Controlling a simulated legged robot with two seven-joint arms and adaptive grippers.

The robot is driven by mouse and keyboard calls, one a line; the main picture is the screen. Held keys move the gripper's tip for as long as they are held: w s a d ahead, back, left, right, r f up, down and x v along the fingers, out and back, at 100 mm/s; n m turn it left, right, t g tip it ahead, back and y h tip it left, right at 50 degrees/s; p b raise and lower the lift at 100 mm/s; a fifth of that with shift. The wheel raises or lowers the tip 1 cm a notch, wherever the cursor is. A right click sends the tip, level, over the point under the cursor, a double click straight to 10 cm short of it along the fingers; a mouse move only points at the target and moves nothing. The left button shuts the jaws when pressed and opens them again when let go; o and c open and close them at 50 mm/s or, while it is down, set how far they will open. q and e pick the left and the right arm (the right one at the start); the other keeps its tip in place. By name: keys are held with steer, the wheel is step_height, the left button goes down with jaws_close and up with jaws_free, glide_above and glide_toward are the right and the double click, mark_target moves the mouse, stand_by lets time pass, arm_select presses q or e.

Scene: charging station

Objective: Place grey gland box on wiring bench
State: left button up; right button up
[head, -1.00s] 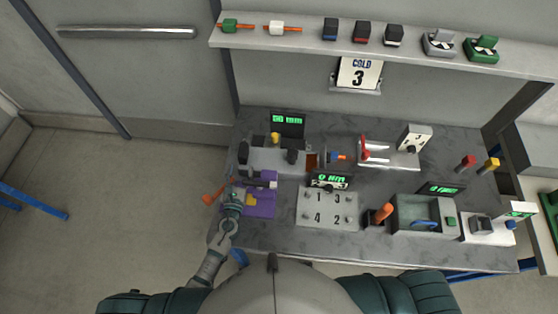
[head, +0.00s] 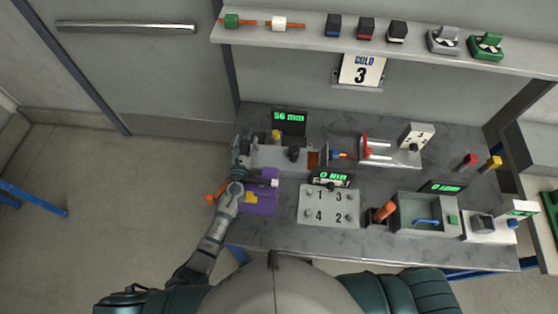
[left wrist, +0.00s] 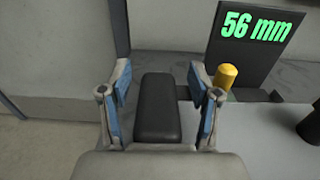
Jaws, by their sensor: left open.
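A grey box (head: 443,41), which looks like the gland box, sits on the wall shelf between a white-based block and a green box. The dark grey bench (head: 285,230) stands below the shelf. My left gripper (head: 238,158) is at the bench's left side, by a grey device (head: 268,158), far from the grey box. In the left wrist view the gripper (left wrist: 158,100) is open, with its blue-padded fingers on either side of a black block (left wrist: 158,108). I cannot tell whether they touch it. My right gripper is not in view.
A display reading 56 mm (head: 290,119) stands behind the device, near a yellow knob (left wrist: 226,76). A purple fixture (head: 260,206), numbered plate (head: 328,206) and grey tray unit (head: 425,215) crowd the bench. The shelf (head: 300,39) also holds a green box (head: 487,46).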

arm_select(q)
steer(key=shift+a, duration=0.2)
jaws_close()
steer(key=shift+d, duration=0.1)
steer(key=shift+d+r, duration=0.1)
steer(key=shift+r, duration=0.05)
